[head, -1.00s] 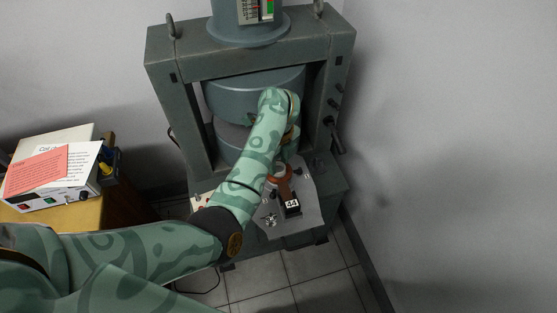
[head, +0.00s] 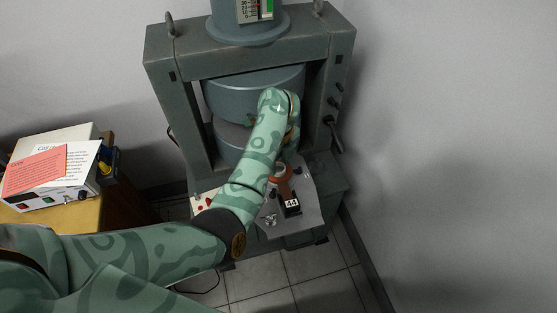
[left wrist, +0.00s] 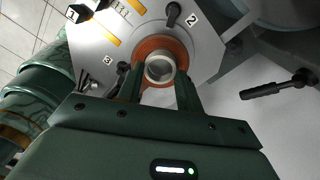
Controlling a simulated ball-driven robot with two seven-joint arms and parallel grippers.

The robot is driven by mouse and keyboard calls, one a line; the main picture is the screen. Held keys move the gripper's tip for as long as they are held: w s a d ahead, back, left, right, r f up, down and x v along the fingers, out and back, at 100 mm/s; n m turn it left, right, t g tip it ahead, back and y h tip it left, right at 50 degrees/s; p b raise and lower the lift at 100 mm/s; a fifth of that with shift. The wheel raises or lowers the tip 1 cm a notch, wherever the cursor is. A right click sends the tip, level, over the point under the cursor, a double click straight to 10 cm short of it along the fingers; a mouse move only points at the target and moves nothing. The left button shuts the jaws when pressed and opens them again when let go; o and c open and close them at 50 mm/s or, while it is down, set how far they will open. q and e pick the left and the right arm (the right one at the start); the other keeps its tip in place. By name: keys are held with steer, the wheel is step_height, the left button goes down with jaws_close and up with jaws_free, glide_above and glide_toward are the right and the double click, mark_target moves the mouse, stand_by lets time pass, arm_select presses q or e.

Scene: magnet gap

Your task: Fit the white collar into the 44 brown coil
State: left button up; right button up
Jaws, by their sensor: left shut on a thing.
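The brown coil (head: 286,170) lies on the grey plate at the front of the press, beside a black block with the label 44 (head: 292,204). In the left wrist view the coil (left wrist: 152,46) is an orange-brown ring behind the white collar (left wrist: 160,68). My left gripper (left wrist: 160,78) is shut on the collar, one dark finger on each side. The collar overlaps the coil's opening; I cannot tell whether it is above or inside it. In the head view my left arm hides most of the gripper. My right gripper is not in view.
The press frame (head: 163,80) and its round blue-grey poles (head: 255,92) stand close behind my arm. The plate (left wrist: 95,48) carries small knobs and numbered tags. A black handle (left wrist: 278,84) sticks out at the right. A desk with a white box (head: 82,190) stands at the left.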

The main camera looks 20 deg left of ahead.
arm_select(q)
steer(key=shift+f, duration=0.3)
steer(key=o, duration=1)
step_height(320, 180, up, 16)
steer(key=p, duration=0.7)
steer(key=shift+r, duration=0.15)
